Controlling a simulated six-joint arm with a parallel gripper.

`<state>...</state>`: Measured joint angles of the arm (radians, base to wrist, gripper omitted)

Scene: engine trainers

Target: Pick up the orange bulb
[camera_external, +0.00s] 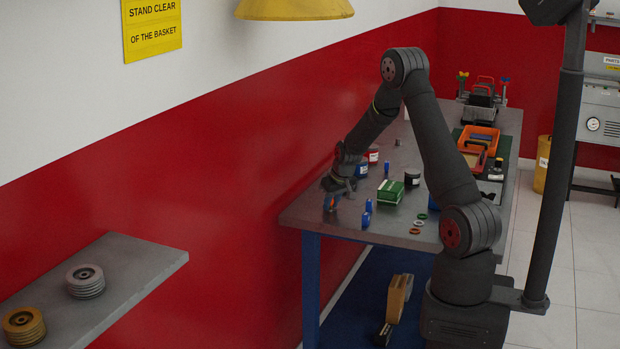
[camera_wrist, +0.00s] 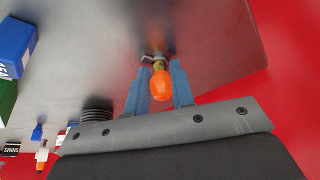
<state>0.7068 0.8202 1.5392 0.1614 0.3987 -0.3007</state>
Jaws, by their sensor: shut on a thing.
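The orange bulb (camera_wrist: 161,86) has a brass-coloured base and sits between the two blue fingers of my gripper (camera_wrist: 160,68) in the wrist view. The fingers are shut on it, one on each side. Its base end points toward the grey tabletop. In the external view my gripper (camera_external: 332,201) is low at the table's near left corner, and the bulb is too small there to make out clearly. I cannot tell whether the bulb touches the table.
An orange tray (camera_external: 478,139) lies farther back. The red wall (camera_external: 230,180) is close on the left.

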